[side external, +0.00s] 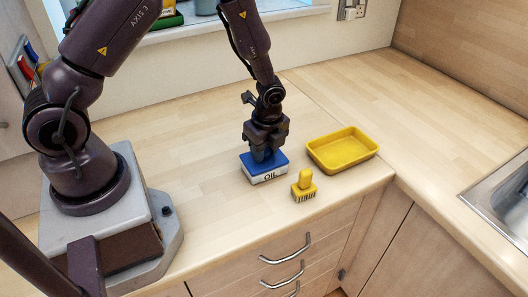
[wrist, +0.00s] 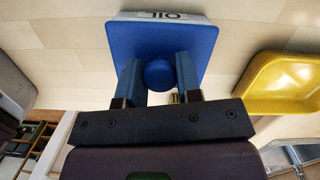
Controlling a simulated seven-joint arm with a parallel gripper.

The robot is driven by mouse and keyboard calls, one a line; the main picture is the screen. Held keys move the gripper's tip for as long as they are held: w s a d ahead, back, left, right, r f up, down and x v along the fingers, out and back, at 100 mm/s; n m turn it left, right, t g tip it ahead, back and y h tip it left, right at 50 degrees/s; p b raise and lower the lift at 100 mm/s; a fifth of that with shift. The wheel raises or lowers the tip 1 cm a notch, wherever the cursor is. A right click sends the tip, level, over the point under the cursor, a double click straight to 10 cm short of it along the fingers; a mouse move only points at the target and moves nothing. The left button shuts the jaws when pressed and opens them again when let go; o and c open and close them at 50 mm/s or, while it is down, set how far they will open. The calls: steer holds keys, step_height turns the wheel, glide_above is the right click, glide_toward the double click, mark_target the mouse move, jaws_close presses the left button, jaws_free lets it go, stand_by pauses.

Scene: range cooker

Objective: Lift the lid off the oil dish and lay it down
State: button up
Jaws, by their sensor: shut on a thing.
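The oil dish (side external: 268,177) is a white box marked "OIL" on the wooden worktop. Its blue lid (side external: 278,161) sits on top of it, and the lid also fills the middle of the wrist view (wrist: 160,40). The lid has a round blue knob (wrist: 159,75). My gripper (side external: 264,152) is directly above the dish, pointing down. In the wrist view its two fingers (wrist: 159,78) stand on either side of the knob, shut on it. The side view hides the knob behind the fingers.
A yellow tray (side external: 312,155) lies to the right of the dish, and it shows at the right in the wrist view (wrist: 246,85). The worktop behind and left of the dish is clear. A sink (side external: 500,205) is at far right.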

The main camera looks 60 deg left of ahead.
steer(key=shift+r, duration=0.35)
step_height(320, 180, up, 3)
steer(key=shift+f, duration=0.15)
steer(key=s+d+r, duration=0.2)
steer(key=s+r, duration=0.7)
steer(key=s, duration=0.5)
glide_above(253, 213)
step_height(253, 213, down, 8)
steer(key=shift+d+f, duration=0.15)
steer(key=shift+f, duration=1.75)
steer(key=shift+d+f, duration=0.1)
steer(key=shift+f, duration=1.75)
steer(key=shift+f, duration=0.1)
